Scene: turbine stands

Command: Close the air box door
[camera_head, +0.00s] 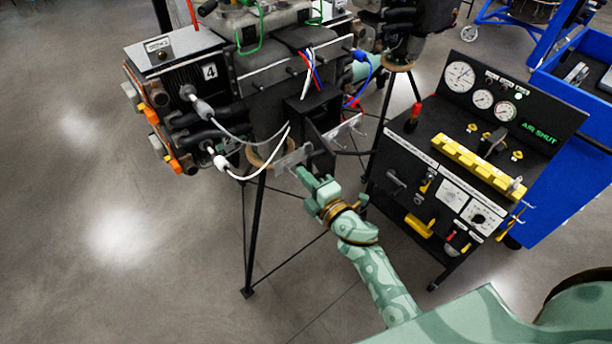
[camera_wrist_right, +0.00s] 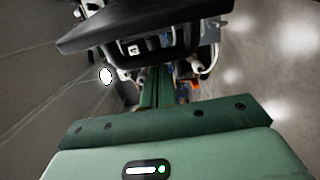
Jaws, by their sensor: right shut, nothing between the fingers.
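The black air box (camera_head: 312,108) hangs under the turbine, with red, white and blue wires running into its top. A dark panel that looks like its door (camera_head: 318,150) hangs open at the box's lower front. My right gripper (camera_head: 303,174) is shut and empty, just below the panel; whether it touches cannot be told. In the right wrist view the shut fingers (camera_wrist_right: 156,88) point toward the box, and a wide dark panel edge (camera_wrist_right: 150,22), likely the door, crosses above them. My left gripper is not in view.
The turbine (camera_head: 210,72) stands on thin black legs (camera_head: 256,225). White cables (camera_head: 262,172) and a clear bracket (camera_head: 293,157) sit left of the door. A gauge console (camera_head: 450,190) stands close on the right, beside a blue cart (camera_head: 565,140). Floor at left is clear.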

